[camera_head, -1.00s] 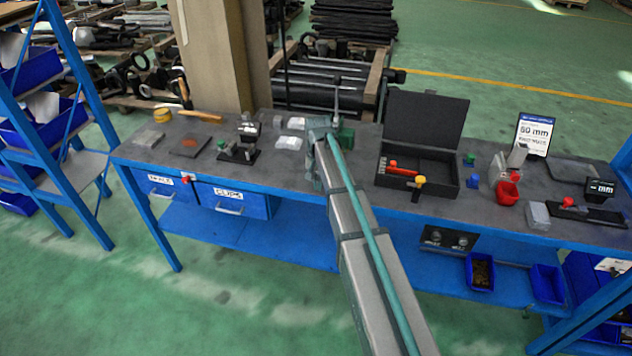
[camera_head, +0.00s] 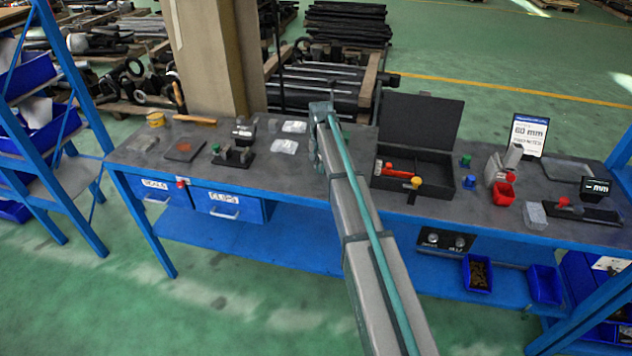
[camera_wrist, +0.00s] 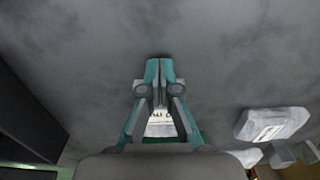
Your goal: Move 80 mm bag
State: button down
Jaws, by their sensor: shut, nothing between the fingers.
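My gripper (camera_wrist: 159,72) is shut and empty in the wrist view, its fingertips together over bare grey bench top. A clear bag with a white label (camera_wrist: 271,128) lies to the right of the fingers there. Another pale, labelled thing (camera_wrist: 160,128) shows between the finger links, partly hidden. In the head view two clear bags lie left of my arm, a rear one (camera_head: 294,126) and a front one (camera_head: 285,146). Their size marks are too small to read.
An open black case (camera_head: 412,190) stands right of my arm. Farther right are a size sign (camera_head: 528,135), red bin (camera_head: 503,194) and clear block (camera_head: 535,216). A black fixture (camera_head: 233,155) stands left of the bags. Bare bench lies along the front edge.

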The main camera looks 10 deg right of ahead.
jog(key=w, duration=0.1)
jog(key=w+d, duration=0.1)
jog(key=w, duration=0.1)
jog(key=shift+w+d, duration=0.35)
jog(key=shift+d, duration=0.05)
jog(key=shift+s, duration=0.1)
